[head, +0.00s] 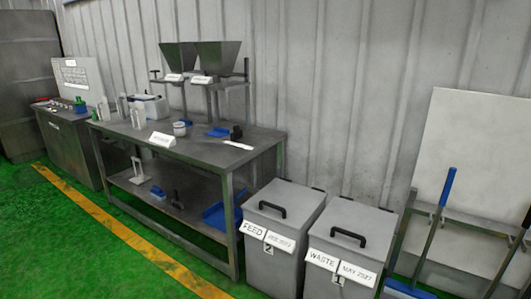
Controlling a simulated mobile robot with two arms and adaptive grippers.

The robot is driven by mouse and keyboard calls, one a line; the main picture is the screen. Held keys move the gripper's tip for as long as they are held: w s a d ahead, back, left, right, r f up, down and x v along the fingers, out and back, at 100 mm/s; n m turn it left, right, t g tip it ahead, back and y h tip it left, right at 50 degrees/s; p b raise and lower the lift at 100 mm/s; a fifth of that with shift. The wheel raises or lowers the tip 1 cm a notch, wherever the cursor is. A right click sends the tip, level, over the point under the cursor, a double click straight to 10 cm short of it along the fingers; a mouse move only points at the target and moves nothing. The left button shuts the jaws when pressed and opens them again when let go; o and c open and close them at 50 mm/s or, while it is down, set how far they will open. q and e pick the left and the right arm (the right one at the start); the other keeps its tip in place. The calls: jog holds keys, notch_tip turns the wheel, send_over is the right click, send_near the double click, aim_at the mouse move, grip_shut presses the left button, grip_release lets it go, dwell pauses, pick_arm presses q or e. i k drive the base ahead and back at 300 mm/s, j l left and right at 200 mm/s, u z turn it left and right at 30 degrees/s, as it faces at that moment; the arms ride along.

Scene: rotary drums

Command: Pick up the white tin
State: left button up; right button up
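A small white tin (180,129) stands upright on the grey metal workbench (215,153), near the middle of its top. It is small in the head view, and its details are hard to make out. Neither of my grippers is in view, and nothing touches the tin.
Two grey hoppers (218,58) stand at the bench's back. Pale bottles and a white box (152,107) are to the left. Grey feed (283,240) and waste (349,246) bins stand at right. Green floor (60,240) in front is clear.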

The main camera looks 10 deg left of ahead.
aim_at(179, 128)
jog(key=i+j+u, duration=0.2)
jog(key=i+u, duration=0.55)
jog(key=i+j+z, duration=0.1)
jog(key=i+j, duration=0.15)
jog(key=i+j+z, duration=0.1)
jog(key=j, duration=0.25)
jog(key=i+j+z, duration=0.15)
jog(key=i+j, duration=0.15)
jog(key=i+j+z, duration=0.1)
jog(key=j, duration=0.3)
jog(key=i+j+z, duration=0.1)
jog(key=i+j, duration=0.2)
jog(key=j, duration=0.45)
jog(key=i+j, duration=0.1)
jog(key=j, duration=0.35)
